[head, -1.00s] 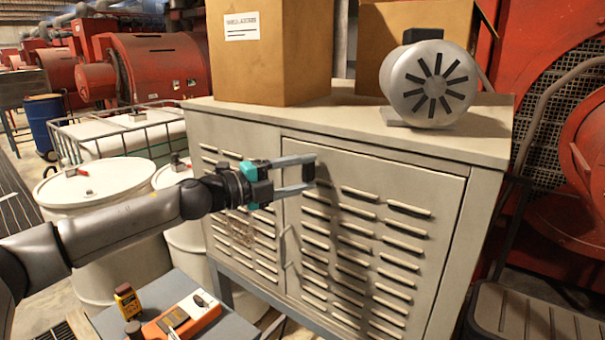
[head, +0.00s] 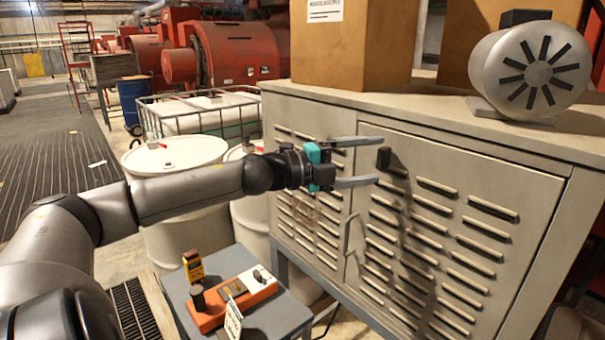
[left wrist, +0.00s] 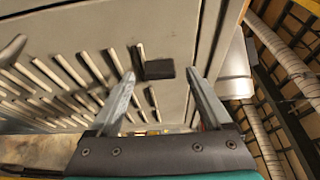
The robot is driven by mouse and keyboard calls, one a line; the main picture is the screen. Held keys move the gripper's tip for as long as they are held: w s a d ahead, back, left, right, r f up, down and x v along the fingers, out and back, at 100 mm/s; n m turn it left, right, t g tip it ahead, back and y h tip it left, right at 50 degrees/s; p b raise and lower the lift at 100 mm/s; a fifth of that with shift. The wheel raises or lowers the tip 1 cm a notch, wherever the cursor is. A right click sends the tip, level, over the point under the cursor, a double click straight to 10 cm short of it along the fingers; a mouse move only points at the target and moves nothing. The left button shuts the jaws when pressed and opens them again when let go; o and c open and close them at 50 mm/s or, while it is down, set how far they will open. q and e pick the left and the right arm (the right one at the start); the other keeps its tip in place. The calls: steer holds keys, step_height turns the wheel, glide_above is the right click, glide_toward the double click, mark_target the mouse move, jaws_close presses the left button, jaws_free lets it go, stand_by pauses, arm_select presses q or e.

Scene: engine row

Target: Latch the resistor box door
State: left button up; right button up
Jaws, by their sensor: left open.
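The resistor box (head: 470,125) is a beige louvred metal cabinet filling the right of the head view. Its door (head: 470,178) lies about flush with the frame; a small gap cannot be ruled out. A small black latch block (head: 384,158) sits at the door's upper left and also shows in the left wrist view (left wrist: 160,69). A thin bent handle (head: 350,238) hangs lower, at the door's left edge. My left gripper (head: 379,160) is open, its fingertips above and below the latch block in the head view. Contact cannot be made out. My right gripper is out of view.
A silver motor (head: 530,70) and brown boxes (head: 350,50) stand on the cabinet top. A small grey table (head: 285,320) with an orange meter (head: 235,303) and a yellow device (head: 193,266) stands below my left arm. White drums (head: 175,155) stand behind the arm.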

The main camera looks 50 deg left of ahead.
arm_select(q)
steer(key=shift+s+f, duration=0.15)
steer(key=shift+s, duration=0.05)
steer(key=shift+v, duration=1.3)
steer(key=shift+s+a+p, duration=0.1)
steer(key=shift+s+p, duration=0.2)
steer(key=shift+p, duration=0.05)
steer(key=p, duration=0.3)
glide_toward(379, 159)
steer(key=v, duration=0.6)
steer(key=shift+w, duration=0.2)
